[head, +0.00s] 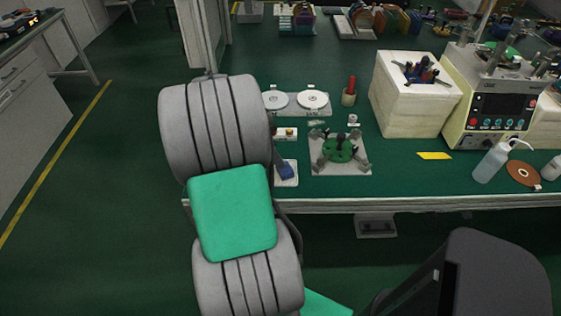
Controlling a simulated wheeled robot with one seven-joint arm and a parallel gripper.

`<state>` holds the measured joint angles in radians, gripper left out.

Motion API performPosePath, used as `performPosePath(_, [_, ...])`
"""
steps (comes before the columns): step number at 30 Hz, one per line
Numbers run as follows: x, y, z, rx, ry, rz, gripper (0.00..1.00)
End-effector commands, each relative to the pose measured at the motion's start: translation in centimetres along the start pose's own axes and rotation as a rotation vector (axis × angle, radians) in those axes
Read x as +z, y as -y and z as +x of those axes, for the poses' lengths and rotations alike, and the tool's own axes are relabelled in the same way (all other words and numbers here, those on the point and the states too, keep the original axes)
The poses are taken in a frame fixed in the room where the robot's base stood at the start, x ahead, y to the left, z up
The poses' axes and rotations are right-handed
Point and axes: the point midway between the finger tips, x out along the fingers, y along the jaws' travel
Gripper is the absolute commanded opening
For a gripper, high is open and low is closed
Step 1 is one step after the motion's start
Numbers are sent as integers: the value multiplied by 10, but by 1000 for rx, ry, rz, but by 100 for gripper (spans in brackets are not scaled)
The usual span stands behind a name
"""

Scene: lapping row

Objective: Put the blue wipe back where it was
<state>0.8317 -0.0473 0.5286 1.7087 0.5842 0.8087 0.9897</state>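A small dark blue item (286,170), which looks like the blue wipe, lies on a white tray (291,182) near the front edge of the bench. My arm covers the left part of this tray, so I cannot see all of it. My arm's grey and green links stand large in front of the bench's left end. My gripper does not show; I cannot see whether it touches or holds anything.
The green bench (395,187) holds a plate with a green fixture (340,150), two white discs (312,99), a red-handled tool in a cup (349,92), a white block with tools (410,105), a control unit (498,105) and a squeeze bottle (491,162). Floor is open at left.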

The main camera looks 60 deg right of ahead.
Motion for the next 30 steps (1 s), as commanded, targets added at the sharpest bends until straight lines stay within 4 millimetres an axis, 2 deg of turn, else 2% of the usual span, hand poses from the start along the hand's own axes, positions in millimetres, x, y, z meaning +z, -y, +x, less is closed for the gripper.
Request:
performPosePath(3, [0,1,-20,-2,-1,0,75])
performPosePath(8, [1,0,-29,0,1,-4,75])
performPosePath(11, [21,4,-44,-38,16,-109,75])
performPosePath(14, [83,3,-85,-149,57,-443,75])
performPosePath(16, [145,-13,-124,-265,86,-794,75])
performPosePath(17, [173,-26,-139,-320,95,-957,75])
performPosePath(18, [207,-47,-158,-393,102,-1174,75])
performPosePath(20, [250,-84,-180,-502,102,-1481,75])
performPosePath(21, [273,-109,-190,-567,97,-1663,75])
performPosePath(24, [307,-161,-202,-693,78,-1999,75])
performPosePath(25, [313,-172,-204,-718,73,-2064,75])
performPosePath(27, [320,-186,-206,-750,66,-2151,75])
performPosePath(30, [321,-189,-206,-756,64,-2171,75])
